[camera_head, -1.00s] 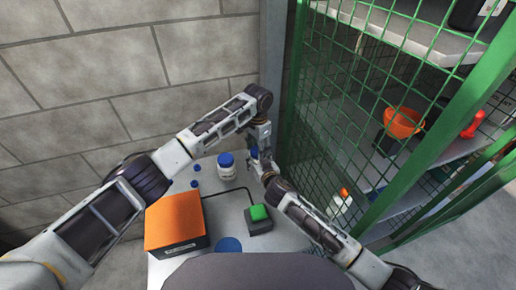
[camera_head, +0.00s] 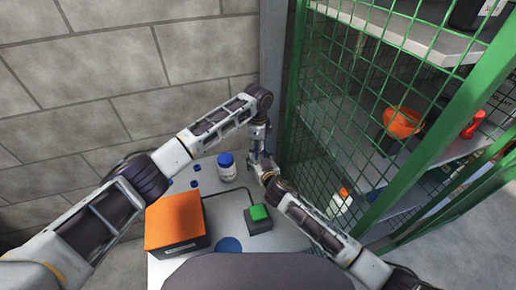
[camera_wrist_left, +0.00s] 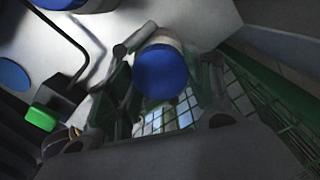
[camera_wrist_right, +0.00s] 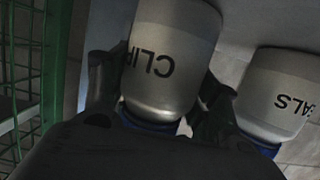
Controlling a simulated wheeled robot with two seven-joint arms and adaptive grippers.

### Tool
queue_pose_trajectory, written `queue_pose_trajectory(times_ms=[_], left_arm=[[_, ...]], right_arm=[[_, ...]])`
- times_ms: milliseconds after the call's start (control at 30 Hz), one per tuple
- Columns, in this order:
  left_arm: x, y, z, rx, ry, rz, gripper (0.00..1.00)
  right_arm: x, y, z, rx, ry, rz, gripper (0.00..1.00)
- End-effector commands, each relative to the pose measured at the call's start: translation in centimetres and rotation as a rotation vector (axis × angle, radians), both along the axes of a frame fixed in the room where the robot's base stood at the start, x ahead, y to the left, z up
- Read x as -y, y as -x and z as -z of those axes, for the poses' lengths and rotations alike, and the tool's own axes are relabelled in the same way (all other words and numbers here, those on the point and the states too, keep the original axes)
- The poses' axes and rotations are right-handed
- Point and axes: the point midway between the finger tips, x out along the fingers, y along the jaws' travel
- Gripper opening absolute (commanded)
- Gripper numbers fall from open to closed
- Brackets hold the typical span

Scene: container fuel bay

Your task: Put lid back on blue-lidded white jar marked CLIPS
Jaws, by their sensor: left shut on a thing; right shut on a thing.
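The white jar marked CLIPS (camera_wrist_right: 172,55) is held between the fingers of my right gripper (camera_head: 264,168); its lettering is upside down and partly covered in the right wrist view. Its blue lid (camera_wrist_left: 162,73) is between the fingers of my left gripper (camera_head: 258,152). In the left wrist view the lid covers the jar's top, with the white jar body (camera_wrist_left: 160,38) behind it. A blue edge also shows at the jar's mouth in the right wrist view (camera_wrist_right: 150,124). Whether the lid is fully seated cannot be told. In the head view, the grippers hide jar and lid.
A second white jar with a blue lid (camera_head: 227,168), its label ending in ALS, stands close left. Small blue round things (camera_head: 195,182), an orange box (camera_head: 174,222) and a green button box (camera_head: 259,216) are on the table. A green mesh cage (camera_head: 330,120) stands close right.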

Motion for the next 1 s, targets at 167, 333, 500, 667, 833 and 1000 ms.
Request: queue_pose_trajectory(times_ms=[167,333,500,667,833,1000], left_arm=[[-0.08,-0.12,-0.08,0.003,-0.001,0.143,0.45],[-0.08,-0.13,-0.07,0.002,-0.001,0.280,0.45],[-0.07,-0.14,-0.07,0.003,-0.001,0.419,0.45],[-0.06,-0.14,-0.08,0.003,0.000,0.550,0.45],[-0.05,-0.15,-0.09,0.003,-0.001,0.689,0.45],[-0.05,-0.15,-0.09,0.003,0.000,0.827,0.45]], right_arm=[[0.05,0.06,0.16,-0.002,0.002,0.001,0.00],[0.05,0.06,0.16,-0.002,0.002,0.001,0.00],[0.04,0.06,0.16,-0.002,0.002,0.001,0.00],[0.03,0.06,0.16,-0.003,0.002,0.000,0.00],[0.03,0.06,0.16,-0.003,0.002,0.000,0.00],[0.01,0.08,0.15,-0.003,0.002,0.000,0.00]])
